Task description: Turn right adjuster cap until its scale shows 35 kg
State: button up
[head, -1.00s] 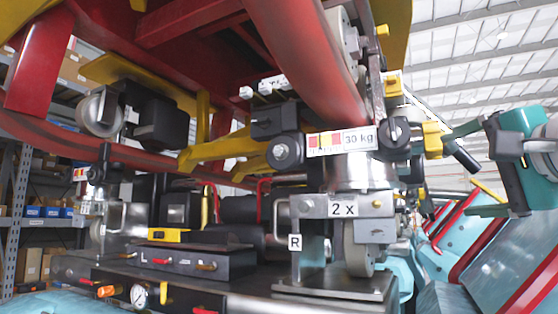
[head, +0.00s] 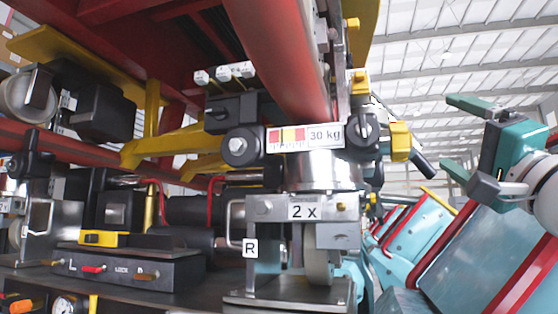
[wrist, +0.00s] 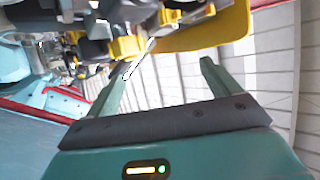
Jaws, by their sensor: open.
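The right unit carries an R plate (head: 250,248), a "2 x" plate (head: 308,211) and a scale plate (head: 305,137) with red and yellow blocks, reading 30 kg. At the plate's right end is a dark round knob (head: 365,130), with a yellow cap (head: 400,141) sticking out to its right; this looks like the adjuster cap. My gripper (head: 447,132) is open and empty, to the right of the yellow cap and apart from it. In the wrist view my gripper (wrist: 162,72) has nothing between its fingers; yellow parts show beyond them, and I cannot tell which is the cap.
A thick red tube (head: 285,60) and a yellow bracket (head: 357,83) hang above the cap. A steel wheel block (head: 262,210) stands below. Teal panels with red edges (head: 425,250) lie below my gripper. The left unit (head: 35,165) is at the far left.

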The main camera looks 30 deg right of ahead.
send_near(407, 151)
jog(key=shift+m+h, duration=0.3)
jog(key=shift+h, duration=0.1)
jog(key=x, duration=0.7)
jog(key=shift+w+r, duration=0.2)
jog(key=shift+w, duration=0.2)
jog(key=x, duration=0.4)
jog(key=shift+w+d+r, duration=0.1)
jog(key=shift+w+r, duration=0.2)
jog(key=shift+s+r, duration=0.1)
jog(key=c, duration=1)
